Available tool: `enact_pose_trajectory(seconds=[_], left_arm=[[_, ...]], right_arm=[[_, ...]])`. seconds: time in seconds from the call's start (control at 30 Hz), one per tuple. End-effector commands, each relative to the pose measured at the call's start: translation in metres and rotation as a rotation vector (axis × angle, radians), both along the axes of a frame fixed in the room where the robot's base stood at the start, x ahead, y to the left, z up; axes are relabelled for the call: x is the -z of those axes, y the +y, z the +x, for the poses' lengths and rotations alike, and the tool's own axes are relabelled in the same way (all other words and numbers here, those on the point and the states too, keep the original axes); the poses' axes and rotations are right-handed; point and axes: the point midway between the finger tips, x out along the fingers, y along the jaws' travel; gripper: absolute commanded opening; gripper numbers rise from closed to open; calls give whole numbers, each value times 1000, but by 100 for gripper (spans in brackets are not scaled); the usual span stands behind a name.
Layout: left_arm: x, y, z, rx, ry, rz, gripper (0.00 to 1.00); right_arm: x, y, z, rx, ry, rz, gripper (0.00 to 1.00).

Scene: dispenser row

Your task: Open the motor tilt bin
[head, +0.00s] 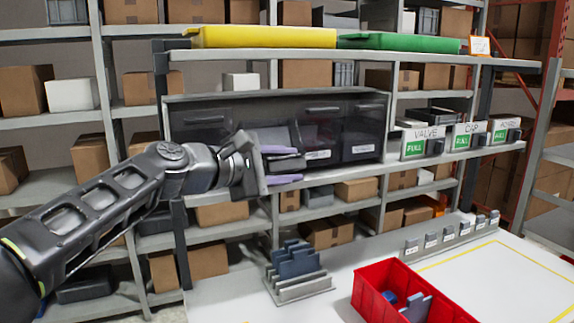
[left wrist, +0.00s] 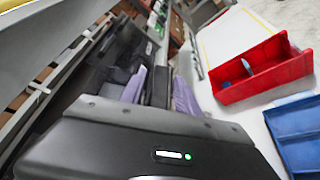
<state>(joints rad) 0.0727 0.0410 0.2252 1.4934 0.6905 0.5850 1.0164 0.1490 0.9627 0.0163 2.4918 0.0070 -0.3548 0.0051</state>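A dark tilt-bin unit (head: 345,133) with see-through fronts stands on the middle shelf in the head view. Two of its fronts carry small white labels, too small to read, so I cannot tell which is the motor bin. My left gripper (head: 290,166) is in front of the unit's left-middle part and hides some of its fronts and labels. In the left wrist view the fingers (left wrist: 158,92) also stand apart near the dark unit. I cannot tell whether they touch it. My right gripper is not in view.
VALVE (head: 426,144), CAP (head: 466,136) and a third dispenser with green signs stand right of the unit. Yellow (head: 262,37) and green (head: 400,43) trays lie above. A red bin (head: 372,289) and a grey rack (head: 300,290) stand on the white table below.

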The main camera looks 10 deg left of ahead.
Motion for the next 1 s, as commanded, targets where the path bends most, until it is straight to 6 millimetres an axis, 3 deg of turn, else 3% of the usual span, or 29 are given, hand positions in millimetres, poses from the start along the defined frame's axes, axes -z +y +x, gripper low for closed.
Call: enact_pose_trajectory(seconds=[0.43,1.0], left_arm=[[2,0,0,2,4,1,0],[5,-2,0,5,10,1,0]], right_arm=[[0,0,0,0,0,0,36],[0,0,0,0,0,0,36]])
